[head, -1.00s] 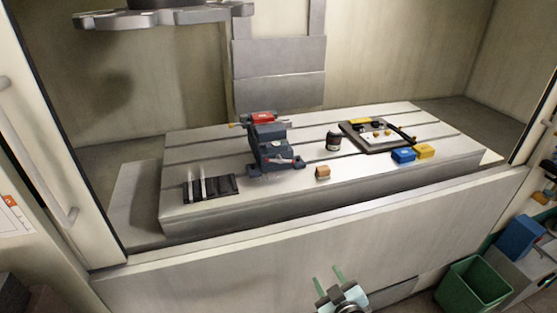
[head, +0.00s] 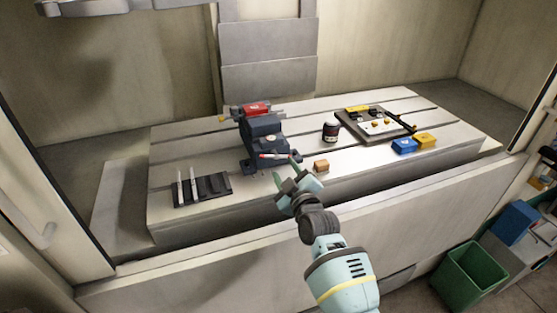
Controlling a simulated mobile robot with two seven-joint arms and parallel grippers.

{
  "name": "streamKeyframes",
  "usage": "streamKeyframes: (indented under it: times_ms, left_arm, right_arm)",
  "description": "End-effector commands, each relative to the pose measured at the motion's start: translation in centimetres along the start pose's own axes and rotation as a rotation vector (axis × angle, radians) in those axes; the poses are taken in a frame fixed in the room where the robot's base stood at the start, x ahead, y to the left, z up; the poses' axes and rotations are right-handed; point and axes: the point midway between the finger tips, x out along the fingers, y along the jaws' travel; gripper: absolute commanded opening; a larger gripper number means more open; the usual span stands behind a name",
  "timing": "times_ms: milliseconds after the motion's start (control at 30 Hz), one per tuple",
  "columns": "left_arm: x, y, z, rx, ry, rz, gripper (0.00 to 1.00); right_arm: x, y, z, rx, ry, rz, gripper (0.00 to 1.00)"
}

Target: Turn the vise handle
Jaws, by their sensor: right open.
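The vise (head: 262,137) is a dark blue-grey block on the slotted machine table, with a red part (head: 256,108) at its back. Its handle (head: 270,156) is a thin bar with a red part at the front of the vise, near the table's front edge. My right gripper (head: 286,172) is open with greenish fingers, just in front of and below the handle's right end. Its fingers overlap that area in the picture, and I cannot tell whether they touch the handle. My left gripper is not in view.
A wooden block (head: 321,166) sits close to the right of my gripper. A dark jar (head: 330,131), a tray (head: 350,121) of small parts, a blue box (head: 404,147) and a yellow box (head: 425,140) stand farther right. A black rack (head: 214,187) lies left.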

Motion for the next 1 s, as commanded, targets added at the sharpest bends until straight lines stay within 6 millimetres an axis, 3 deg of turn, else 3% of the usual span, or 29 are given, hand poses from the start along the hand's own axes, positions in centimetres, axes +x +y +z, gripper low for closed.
streamKeyframes:
  times_ms: [200, 400, 867, 1000]
  left_arm:
    - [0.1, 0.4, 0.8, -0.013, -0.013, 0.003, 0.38]
    - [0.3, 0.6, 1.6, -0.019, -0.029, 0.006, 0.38]
    - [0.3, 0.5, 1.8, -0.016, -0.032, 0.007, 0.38]
    - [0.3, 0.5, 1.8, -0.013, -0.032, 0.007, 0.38]
  right_arm:
    - [3.1, -0.3, 0.2, 0.002, -0.002, -0.003, 0.43]
    - [4.9, -0.3, 0.2, 0.002, -0.003, -0.003, 0.43]
    - [5.8, -0.1, 0.0, 0.0, 0.0, -0.001, 0.43]
    - [5.7, -0.1, 0.0, 0.0, 0.0, -0.001, 0.26]
